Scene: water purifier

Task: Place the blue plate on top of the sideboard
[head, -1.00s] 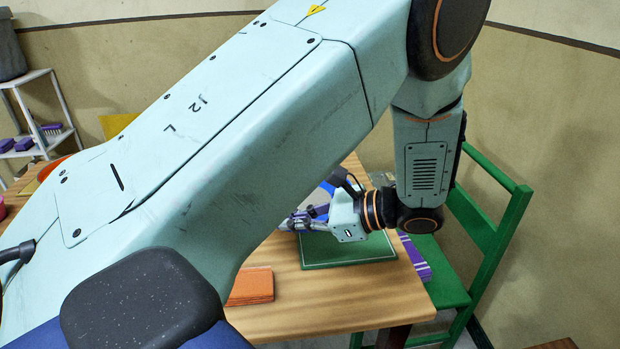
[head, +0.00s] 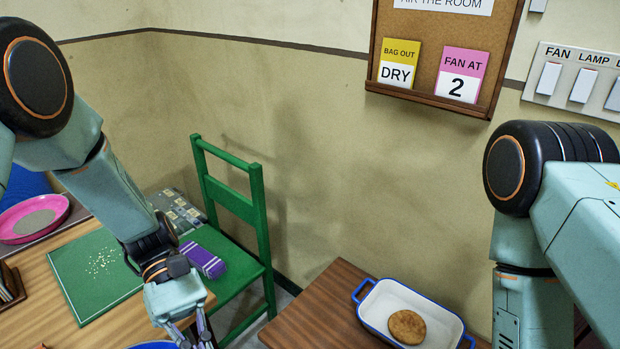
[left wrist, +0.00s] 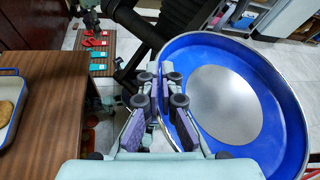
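My left gripper (head: 197,337) is shut on the rim of the blue plate (head: 153,345), of which only a sliver shows at the bottom edge of the head view. In the left wrist view the fingers (left wrist: 165,95) pinch the near-left rim of the plate (left wrist: 278,75), which has a grey round centre and looks empty. A dark brown wooden top (head: 305,315), which looks like the sideboard, is right of the gripper in the head view. It also shows at the left of the left wrist view (left wrist: 55,100). The plate is apart from it. My right gripper is out of view.
A white blue-rimmed dish (head: 375,310) with a round brown item (head: 407,326) stands on the brown top; bare wood lies left of it. A green chair (head: 255,215) stands behind. The table holds a green mat (head: 75,265) and pink plate (head: 35,218).

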